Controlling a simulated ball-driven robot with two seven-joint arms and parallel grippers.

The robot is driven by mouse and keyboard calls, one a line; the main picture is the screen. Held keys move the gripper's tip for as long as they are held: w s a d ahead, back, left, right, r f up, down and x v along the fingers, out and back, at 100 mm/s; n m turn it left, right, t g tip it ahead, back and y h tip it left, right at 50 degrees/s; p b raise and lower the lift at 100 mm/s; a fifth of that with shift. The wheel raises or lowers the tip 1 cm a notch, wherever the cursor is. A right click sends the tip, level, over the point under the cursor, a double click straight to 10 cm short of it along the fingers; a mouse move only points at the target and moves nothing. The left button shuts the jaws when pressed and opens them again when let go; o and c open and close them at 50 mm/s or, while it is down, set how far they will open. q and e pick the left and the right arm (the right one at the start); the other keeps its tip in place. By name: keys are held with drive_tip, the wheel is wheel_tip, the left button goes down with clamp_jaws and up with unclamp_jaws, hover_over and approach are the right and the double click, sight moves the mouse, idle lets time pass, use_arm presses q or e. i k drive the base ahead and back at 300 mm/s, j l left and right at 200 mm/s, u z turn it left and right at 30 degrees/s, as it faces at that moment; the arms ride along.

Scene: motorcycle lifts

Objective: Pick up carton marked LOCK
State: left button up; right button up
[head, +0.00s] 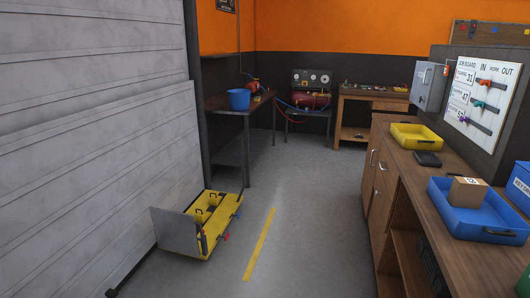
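A small brown cardboard carton (464,192) sits in a blue tray (450,222) on the wooden counter at the right. A pale label with dark marks shows on the carton, too small for me to read, so I cannot tell whether it says LOCK. No other carton is clearly visible. Neither of my grippers is in view.
A yellow tray (416,138) and a dark flat object (427,159) lie farther back on the counter (405,168). A blue bin (520,185) stands right of the blue tray. A yellow lift-like unit (208,215) stands on the floor left. The middle floor is clear.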

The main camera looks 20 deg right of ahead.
sight(469, 193)
drive_tip(key=i+l+z, duration=0.15)
drive_tip(key=i+z, duration=0.85)
drive_tip(key=i, duration=0.2)
drive_tip(key=i+j, duration=0.1)
drive_tip(key=i, duration=0.85)
drive_tip(key=i+j+z, duration=0.15)
drive_tip(key=i, duration=0.75)
